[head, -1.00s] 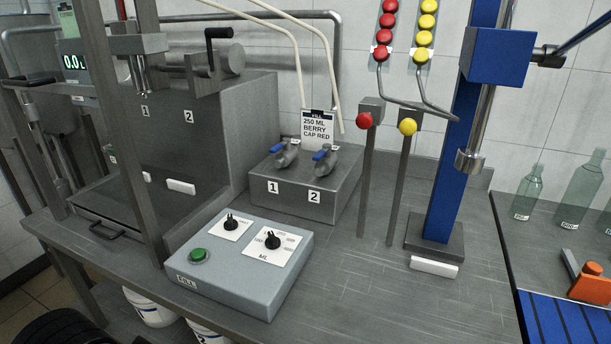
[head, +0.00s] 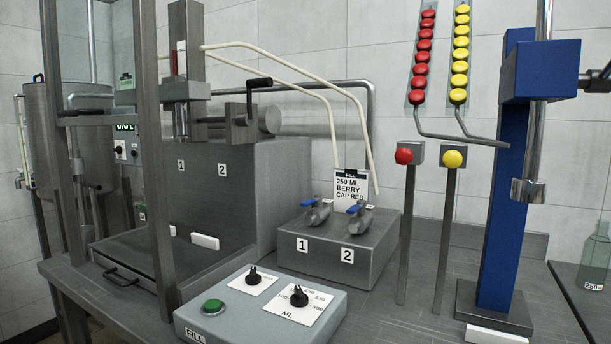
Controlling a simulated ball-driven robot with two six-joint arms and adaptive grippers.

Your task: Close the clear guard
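I cannot make out a clear guard panel for certain in the head view. At the left stands the filling station's grey metal frame, with a front post (head: 153,170) and a crossbar (head: 100,118). Behind it is a dark housing (head: 215,185) marked 1 and 2. A dark handle (head: 122,277) sits low at the front, by a flat tray-like base (head: 135,252). Whether this handle belongs to a see-through guard, and whether that guard is up or down, I cannot tell. Neither of my grippers is in view.
A control box (head: 258,315) with a green button and two knobs stands in front. Behind it is a valve block (head: 340,245) with two blue-handled valves. Red-topped (head: 404,156) and yellow-topped (head: 452,159) posts and a blue column (head: 505,170) stand at the right.

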